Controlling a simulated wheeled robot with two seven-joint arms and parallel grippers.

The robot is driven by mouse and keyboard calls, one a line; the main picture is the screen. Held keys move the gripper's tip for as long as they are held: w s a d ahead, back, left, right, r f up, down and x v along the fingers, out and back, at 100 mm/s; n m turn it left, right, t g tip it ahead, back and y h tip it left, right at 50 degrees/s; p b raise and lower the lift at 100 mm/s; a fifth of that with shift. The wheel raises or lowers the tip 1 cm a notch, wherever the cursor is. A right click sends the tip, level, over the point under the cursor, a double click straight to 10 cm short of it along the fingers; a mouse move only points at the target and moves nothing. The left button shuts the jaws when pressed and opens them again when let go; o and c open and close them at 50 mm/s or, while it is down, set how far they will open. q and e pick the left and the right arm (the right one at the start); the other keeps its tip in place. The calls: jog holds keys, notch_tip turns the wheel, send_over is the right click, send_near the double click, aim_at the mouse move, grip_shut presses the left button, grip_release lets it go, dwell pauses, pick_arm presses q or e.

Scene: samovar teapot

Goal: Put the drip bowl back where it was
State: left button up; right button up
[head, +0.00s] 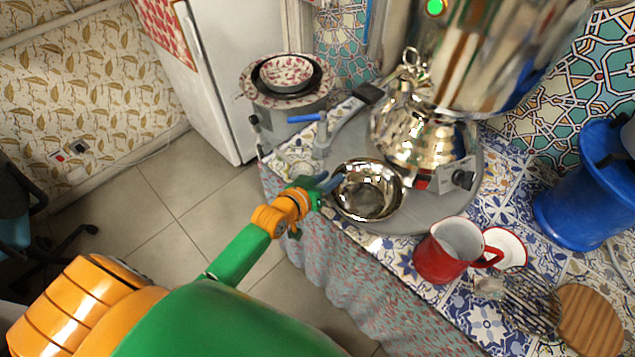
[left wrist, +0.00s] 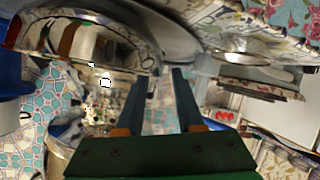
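The drip bowl (head: 370,203), a shiny silver metal bowl, is upright over the left front part of the round grey tray (head: 430,215), in front of the samovar (head: 425,140). I cannot tell whether it rests on the tray. My left gripper (head: 328,183) is at the bowl's left rim. In the left wrist view the fingers (left wrist: 160,77) are apart, with the bowl (left wrist: 90,35) at upper left and its edge close to the fingertips. I cannot tell whether the rim lies between them. My right gripper is not in view.
A blue container (head: 583,195) stands at far right.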

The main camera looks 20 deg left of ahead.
pick_arm(q)
jog(key=p+v, duration=0.1)
jog(key=v, duration=0.9)
jog(key=s+a+f+m+g+y, duration=0.1)
jog(key=s+f+g, duration=0.2)
jog(key=s+f, duration=0.55)
jog(key=s+a+f+g+y, duration=0.1)
jog(key=s+f+g, duration=0.25)
jog(key=f, duration=1.05)
jog(key=s+f+m+g, duration=0.1)
jog(key=s+f, duration=0.2)
jog(key=s, duration=0.3)
jog(key=s+f+m+g, duration=0.1)
jog(key=s+f+g, duration=0.1)
jog(key=s, duration=0.3)
jog(key=s+d+f+m+g, duration=0.1)
jog(key=s+f+g, duration=0.1)
jog(key=s+f, duration=0.2)
jog(key=s, duration=0.2)
jog(key=shift+s+y, duration=0.3)
jog(key=shift+y, duration=0.1)
jog(key=shift+g, duration=0.25)
